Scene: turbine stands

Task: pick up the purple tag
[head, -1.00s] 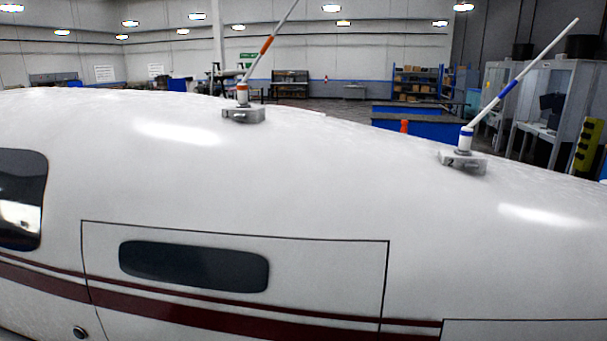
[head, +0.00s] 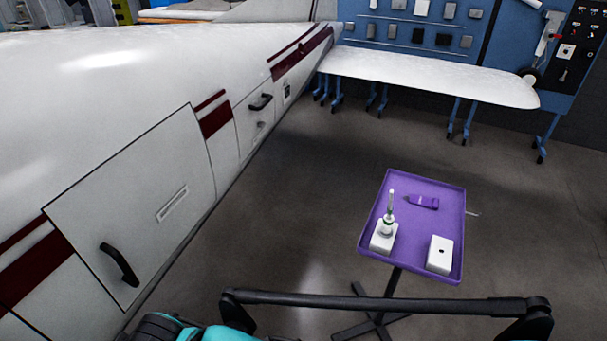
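A purple tag (head: 423,202) lies flat in the upper middle of a purple tray (head: 408,183) in the head view. It is close in colour to the tray. A white block with an upright green-and-white antenna-like piece (head: 385,232) stands in the tray left of and below the tag. A second white block (head: 440,254) with a small dark hole sits at the tray's lower right. Neither of my grippers shows in the head view, and nothing touches the tag.
The tray stands on a dark pedestal (head: 377,319) with spread feet. The white aircraft side (head: 120,95) runs along the left, with black handles. A long white panel (head: 430,79) rests on blue stands at the back. Floor (head: 300,180) between them is clear.

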